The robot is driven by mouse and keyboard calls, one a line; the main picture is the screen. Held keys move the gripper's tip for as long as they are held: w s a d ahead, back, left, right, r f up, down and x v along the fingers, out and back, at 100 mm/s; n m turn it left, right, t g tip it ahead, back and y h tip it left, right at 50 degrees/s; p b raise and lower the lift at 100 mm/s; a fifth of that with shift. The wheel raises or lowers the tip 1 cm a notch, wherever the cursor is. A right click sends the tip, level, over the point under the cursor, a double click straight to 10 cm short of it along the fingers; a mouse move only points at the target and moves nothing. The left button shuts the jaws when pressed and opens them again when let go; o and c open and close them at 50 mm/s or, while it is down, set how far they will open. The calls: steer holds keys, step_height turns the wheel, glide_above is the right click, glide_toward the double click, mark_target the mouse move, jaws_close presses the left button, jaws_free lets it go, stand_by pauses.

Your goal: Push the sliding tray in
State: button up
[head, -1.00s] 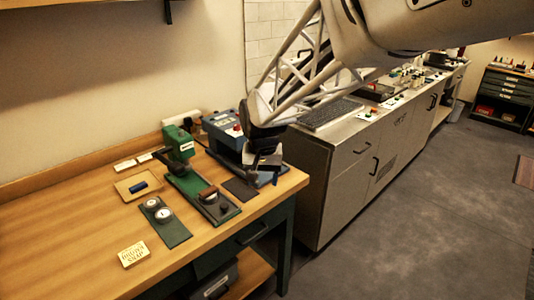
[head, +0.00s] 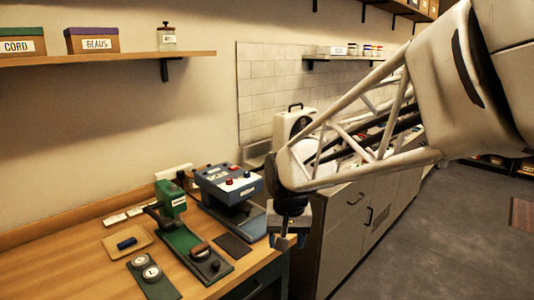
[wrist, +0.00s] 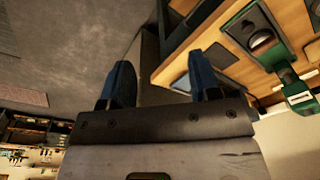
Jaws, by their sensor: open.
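A green press (head: 172,198) stands on the worktable with a long dark green bed (head: 190,245) reaching toward the front edge. On the bed sit a brown round part (head: 200,250) and a dark knob; I cannot tell for certain which part is the sliding tray. The bed also shows in the wrist view (wrist: 240,28). My gripper (head: 288,241) is open and empty, pointing down by the table's right edge, right of the blue machine. Its two blue fingers are apart in the wrist view (wrist: 160,82).
A dark flat pad (head: 233,245) lies between the green bed and the blue machine. A green plate with two round dies (head: 150,272) and a shallow tray with a blue roll (head: 128,243) lie left. A grey cabinet (head: 345,235) stands right, with open floor beyond.

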steer(key=s+d, duration=0.7)
steer(key=s, duration=0.3)
steer(key=s+d+r+t, duration=0.1)
steer(key=s+d, duration=0.6)
steer(key=s, duration=0.4)
steer(key=shift+s, duration=0.1)
